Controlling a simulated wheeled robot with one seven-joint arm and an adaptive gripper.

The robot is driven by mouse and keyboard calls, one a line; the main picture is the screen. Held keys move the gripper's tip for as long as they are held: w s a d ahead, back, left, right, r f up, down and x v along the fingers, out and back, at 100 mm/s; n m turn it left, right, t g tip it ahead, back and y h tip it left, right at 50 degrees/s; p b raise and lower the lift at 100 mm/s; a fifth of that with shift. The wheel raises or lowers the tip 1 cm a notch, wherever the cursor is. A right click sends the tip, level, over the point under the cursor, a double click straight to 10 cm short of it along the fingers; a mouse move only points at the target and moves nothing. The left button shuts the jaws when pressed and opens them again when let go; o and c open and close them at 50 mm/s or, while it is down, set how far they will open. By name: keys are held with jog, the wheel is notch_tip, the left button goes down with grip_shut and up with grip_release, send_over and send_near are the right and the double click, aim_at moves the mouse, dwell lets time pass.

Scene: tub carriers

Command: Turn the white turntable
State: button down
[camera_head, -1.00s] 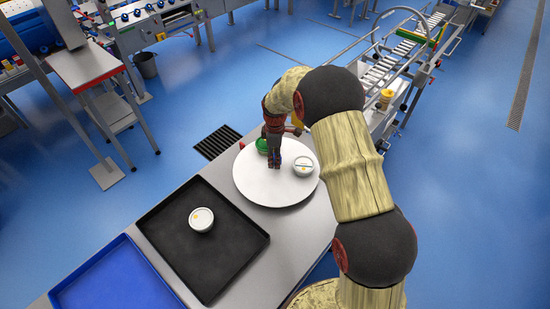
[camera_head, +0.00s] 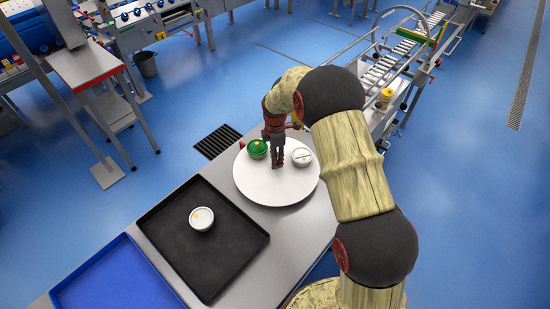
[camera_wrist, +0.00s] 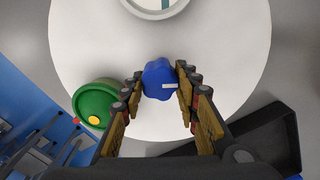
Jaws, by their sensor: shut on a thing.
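The white turntable (camera_head: 278,192) is a round disc on the grey table. A green tub (camera_head: 257,149) stands at its upper left and a white tub (camera_head: 302,157) at its upper right. In the wrist view, a blue lobed knob (camera_wrist: 157,82) stands up from the disc (camera_wrist: 225,60). My gripper (camera_wrist: 160,77) is shut on the knob, with one finger on each side. The green tub also shows at the left of that view (camera_wrist: 94,105). In the head view my gripper (camera_head: 277,163) is over the disc between the two tubs and hides the knob.
A black tray (camera_head: 180,240) with a white tub (camera_head: 201,219) lies left of the turntable, and a blue tray (camera_head: 115,280) lies beyond it. A conveyor (camera_head: 400,55) stands at the upper right. A small red thing (camera_head: 242,145) is near the disc's left edge.

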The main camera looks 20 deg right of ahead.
dwell(0.6)
jog(key=c, duration=1.4)
grip_release()
jog(key=shift+o, duration=0.4)
notch_tip(320, 180, up, 12)
